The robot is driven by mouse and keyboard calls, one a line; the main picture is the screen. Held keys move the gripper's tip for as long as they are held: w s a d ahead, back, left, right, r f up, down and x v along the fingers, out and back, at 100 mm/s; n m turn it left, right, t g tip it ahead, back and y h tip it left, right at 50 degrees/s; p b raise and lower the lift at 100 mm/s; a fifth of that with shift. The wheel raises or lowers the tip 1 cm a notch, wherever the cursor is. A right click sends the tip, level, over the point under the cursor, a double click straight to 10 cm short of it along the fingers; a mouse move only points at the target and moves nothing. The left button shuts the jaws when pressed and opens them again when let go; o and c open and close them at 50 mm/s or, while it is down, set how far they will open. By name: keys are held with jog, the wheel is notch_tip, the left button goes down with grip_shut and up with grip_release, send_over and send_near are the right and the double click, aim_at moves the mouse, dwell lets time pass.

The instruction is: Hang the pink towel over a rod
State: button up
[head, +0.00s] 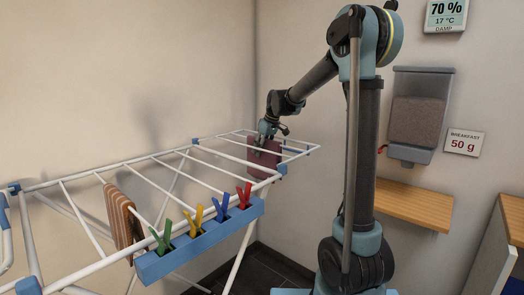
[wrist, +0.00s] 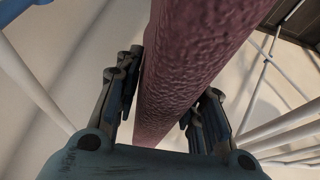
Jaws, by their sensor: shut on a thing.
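The pink towel (head: 264,158) is a dusky pink cloth at the far end of the white drying rack (head: 190,158). My gripper (head: 268,130) is above it in the head view, pointing down at its top. In the wrist view the towel (wrist: 178,70) runs as a thick textured band between the two fingers of my gripper (wrist: 165,105), which is shut on it. White rods show on both sides of the towel in the wrist view. I cannot tell whether the towel lies over a rod or hangs beside one.
A brown striped cloth (head: 122,215) hangs on the rack's near left part. A blue holder (head: 200,240) with several coloured clothespins is along the front rail. A wall dispenser (head: 417,110) and a wooden shelf (head: 412,203) are at right. The rack's middle rods are bare.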

jog(key=o, duration=1.3)
jog(key=shift+r, duration=0.1)
